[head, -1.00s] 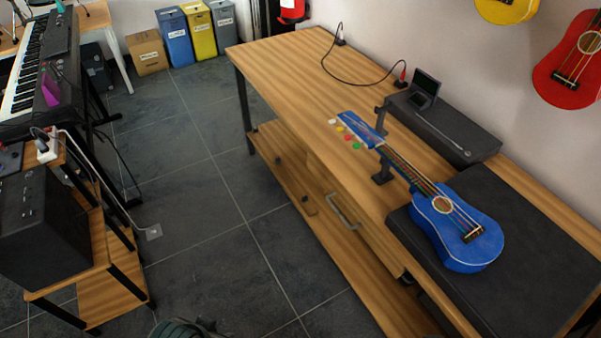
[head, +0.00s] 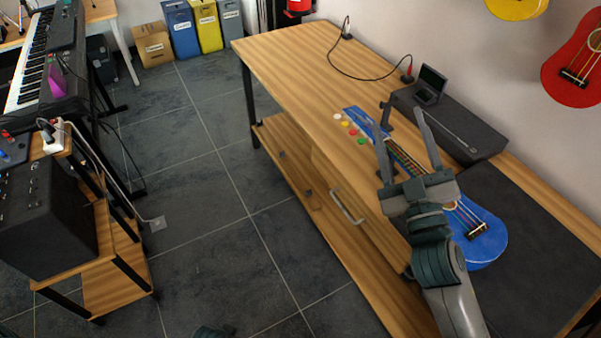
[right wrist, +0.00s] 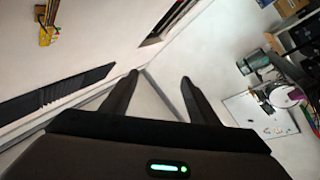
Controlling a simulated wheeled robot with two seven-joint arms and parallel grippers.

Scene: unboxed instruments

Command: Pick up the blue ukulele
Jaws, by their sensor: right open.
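My right gripper (head: 399,127) is open and empty. In the head view it is in front of the neck and the upper body, hiding part of them; I cannot tell its exact height above them. The right wrist view shows its two spread fingers (right wrist: 158,82) with nothing between them and no blue ukulele.
The wooden workbench (head: 290,60) is clear at its far end. A dark box (head: 465,130) with a small device lies behind the neck, and a cable runs along the back. A red ukulele (head: 575,70) hangs on the wall. A keyboard (head: 32,65) and black amplifier (head: 45,220) stand left.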

